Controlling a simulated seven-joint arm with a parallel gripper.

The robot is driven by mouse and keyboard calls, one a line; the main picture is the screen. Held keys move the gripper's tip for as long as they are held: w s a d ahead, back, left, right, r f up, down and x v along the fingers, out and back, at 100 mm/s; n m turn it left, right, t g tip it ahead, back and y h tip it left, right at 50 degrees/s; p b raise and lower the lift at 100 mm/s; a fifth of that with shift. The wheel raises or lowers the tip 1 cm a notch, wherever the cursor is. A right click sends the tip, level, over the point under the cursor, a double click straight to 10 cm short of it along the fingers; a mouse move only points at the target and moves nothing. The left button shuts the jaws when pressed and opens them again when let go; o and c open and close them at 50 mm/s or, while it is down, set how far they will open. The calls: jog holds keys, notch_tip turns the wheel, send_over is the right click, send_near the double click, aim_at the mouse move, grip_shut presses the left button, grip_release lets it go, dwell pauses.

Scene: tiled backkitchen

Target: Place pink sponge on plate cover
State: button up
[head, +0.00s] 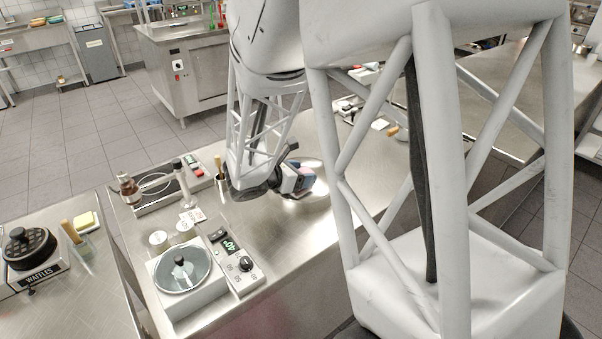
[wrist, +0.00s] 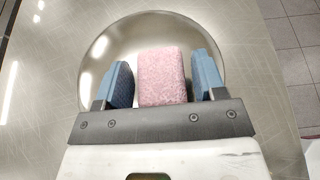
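The pink sponge (wrist: 163,75) shows in the wrist view between the two blue fingers of my gripper (wrist: 162,70). A thin gap shows on each side of it, so the fingers look open around it. Behind the sponge is the round, shiny metal plate cover (wrist: 105,50); the sponge overlaps its middle in the picture. I cannot tell for certain whether the sponge rests on it. In the head view my gripper (head: 298,180) is low over the steel counter, at the plate cover (head: 313,167). The sponge is mostly hidden there by the gripper.
A waffle maker (head: 30,255) and a yellow sponge (head: 86,221) are on the left table. The counter around the plate cover is mostly clear.

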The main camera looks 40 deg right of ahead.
jog(key=shift+o, duration=0.5)
jog(key=shift+r, duration=0.2)
jog(key=v, duration=1.2)
dwell(0.7)
jog(key=s+a+r+m+t+y, duration=0.1)
jog(key=s+a+r+m+y, duration=0.3)
jog(key=s+m, duration=0.5)
jog(key=s+a+r+m+t+y, duration=0.1)
jog(key=s+a+r+m+y, duration=0.4)
jog(key=s+a+m+y, duration=0.4)
jog(key=shift+s+a+r+t, duration=0.15)
jog(key=shift+s+a+t, duration=0.15)
jog(key=shift+s+a, duration=0.5)
